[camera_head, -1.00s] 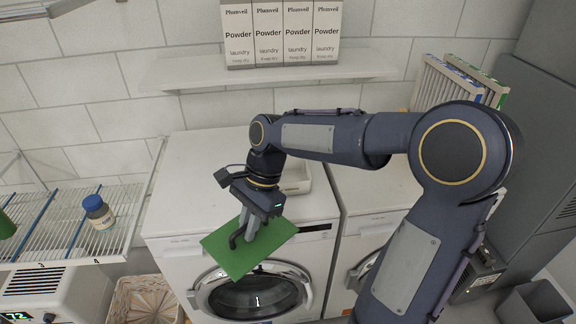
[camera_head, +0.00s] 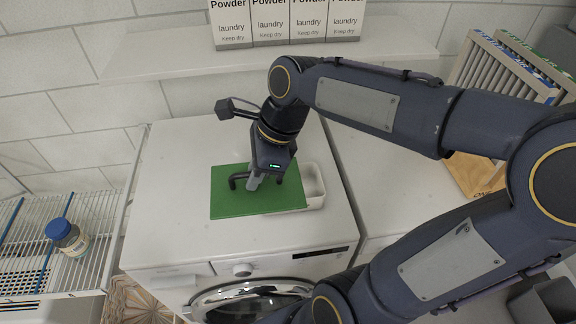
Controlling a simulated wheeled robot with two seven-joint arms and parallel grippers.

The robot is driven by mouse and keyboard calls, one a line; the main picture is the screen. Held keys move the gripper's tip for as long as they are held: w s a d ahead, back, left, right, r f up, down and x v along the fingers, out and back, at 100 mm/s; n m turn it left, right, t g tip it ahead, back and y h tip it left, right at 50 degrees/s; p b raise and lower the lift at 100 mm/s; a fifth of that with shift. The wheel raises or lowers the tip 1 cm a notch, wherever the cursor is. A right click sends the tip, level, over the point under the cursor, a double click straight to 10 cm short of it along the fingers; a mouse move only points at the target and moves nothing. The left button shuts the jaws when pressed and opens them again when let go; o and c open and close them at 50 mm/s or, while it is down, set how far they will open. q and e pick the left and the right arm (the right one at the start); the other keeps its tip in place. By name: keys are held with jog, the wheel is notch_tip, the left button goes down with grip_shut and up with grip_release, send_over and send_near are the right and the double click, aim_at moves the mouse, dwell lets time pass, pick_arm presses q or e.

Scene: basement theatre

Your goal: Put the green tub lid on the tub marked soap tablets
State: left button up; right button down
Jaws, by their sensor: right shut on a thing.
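The green tub lid (camera_head: 230,200) is a flat rectangle with a dark handle on top. My right gripper (camera_head: 255,184) is shut on that handle and holds the lid over the top of the left washing machine. A white open tub (camera_head: 315,187) sits on the machine top, and the lid covers part of it from the left. Its right end shows beyond the lid's right edge. No marking on the tub is readable. I cannot tell how far above the tub the lid is. My left gripper is not in view.
The white washing machine top (camera_head: 180,235) is otherwise clear. A shelf (camera_head: 270,62) with several laundry powder boxes (camera_head: 270,22) is behind. A wire rack (camera_head: 40,245) with a blue-capped jar (camera_head: 67,237) is at left. A brown board (camera_head: 470,172) is at right.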

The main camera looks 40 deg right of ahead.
jog(key=w+d+f, duration=0.3)
jog(key=d+f, duration=0.3)
jog(key=w+d+f+p, duration=0.1)
jog(key=w+d+f, duration=0.1)
jog(key=d+f, duration=0.5)
jog(key=shift+w, duration=0.4)
jog(key=shift+a+f+b, duration=0.1)
jog(key=shift+f+b, duration=0.2)
jog(key=shift+f, duration=0.3)
jog(key=c, duration=1.5)
grip_release()
